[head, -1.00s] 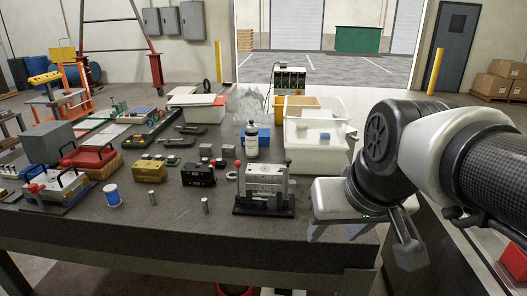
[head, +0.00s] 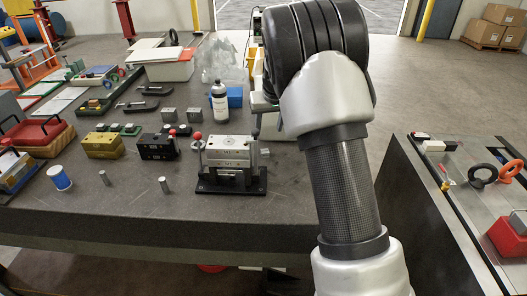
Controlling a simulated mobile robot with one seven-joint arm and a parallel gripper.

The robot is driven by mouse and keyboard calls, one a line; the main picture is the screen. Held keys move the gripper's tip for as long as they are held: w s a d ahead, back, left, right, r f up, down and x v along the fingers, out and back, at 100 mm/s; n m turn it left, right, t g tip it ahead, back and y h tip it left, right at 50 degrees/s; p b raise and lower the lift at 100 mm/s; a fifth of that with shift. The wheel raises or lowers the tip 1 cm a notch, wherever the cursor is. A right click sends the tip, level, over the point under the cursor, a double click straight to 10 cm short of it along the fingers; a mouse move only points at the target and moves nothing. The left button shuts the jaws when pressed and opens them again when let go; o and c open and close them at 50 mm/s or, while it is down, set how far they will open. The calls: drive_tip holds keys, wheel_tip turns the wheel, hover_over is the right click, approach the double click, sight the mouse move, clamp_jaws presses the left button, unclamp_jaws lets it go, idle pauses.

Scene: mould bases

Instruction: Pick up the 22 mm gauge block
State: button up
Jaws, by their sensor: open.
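I cannot read a size on any block, so I cannot tell which is the 22 mm gauge block. Two small grey metal cubes, the left one (head: 168,115) and the right one (head: 194,115), stand side by side on the dark bench, left of the black-and-white bottle. Two small upright steel cylinders, the left one (head: 105,178) and the right one (head: 164,185), stand near the front of the bench. My arm fills the centre right of the head view, and my gripper does not show; it is hidden or out of frame.
Bare bench lies along the front. A second bench (head: 440,205) is at right.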

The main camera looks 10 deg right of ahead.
sight(265, 152)
drive_tip(key=p+x, duration=0.1)
drive_tip(key=x, duration=1.4)
drive_tip(key=shift+d+f, duration=0.1)
drive_tip(key=shift+f, duration=0.25)
clamp_jaws()
